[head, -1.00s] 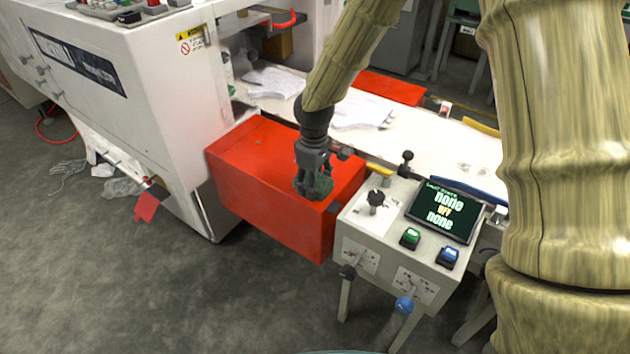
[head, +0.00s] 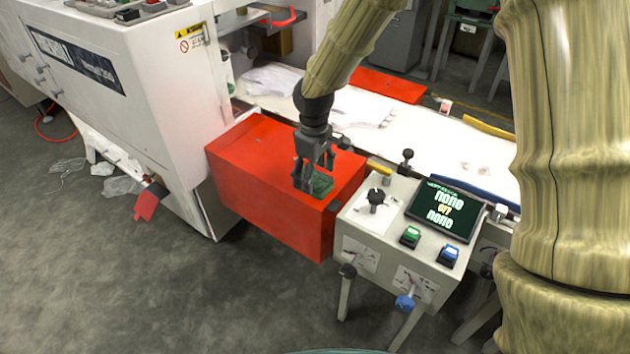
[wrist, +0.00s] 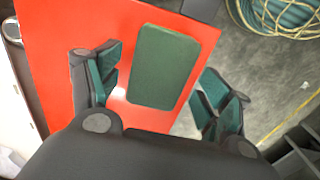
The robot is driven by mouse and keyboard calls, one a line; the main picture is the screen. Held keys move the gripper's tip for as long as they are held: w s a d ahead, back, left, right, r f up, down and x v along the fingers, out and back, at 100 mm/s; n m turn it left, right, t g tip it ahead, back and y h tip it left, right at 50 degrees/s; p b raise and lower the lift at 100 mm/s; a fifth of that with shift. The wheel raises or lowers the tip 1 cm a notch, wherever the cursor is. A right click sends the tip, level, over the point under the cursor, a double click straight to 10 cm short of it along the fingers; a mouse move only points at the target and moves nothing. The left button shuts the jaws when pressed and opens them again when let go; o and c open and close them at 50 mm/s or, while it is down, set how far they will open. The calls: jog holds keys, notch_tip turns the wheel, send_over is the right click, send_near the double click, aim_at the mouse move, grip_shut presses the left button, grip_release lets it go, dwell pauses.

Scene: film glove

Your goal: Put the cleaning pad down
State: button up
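The cleaning pad (wrist: 165,66) is a dark green rounded rectangle. It lies flat on top of the red box (head: 255,160), near the box's right end; in the head view the pad (head: 322,185) is partly hidden by my gripper. My gripper (head: 309,188) is just above the pad. In the wrist view my gripper (wrist: 160,95) is open, its fingers spread wide on both sides of the pad, with a gap visible on each side.
A grey control console (head: 385,245) with a screen, buttons and knobs stands right beside the box. A white machine (head: 130,80) is on the left. A white conveyor table (head: 430,135) with white film (head: 355,110) runs behind.

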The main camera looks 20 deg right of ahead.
aim_at(314, 179)
notch_tip(314, 179, up, 10)
jog(key=shift+f, duration=0.15)
dwell(0.6)
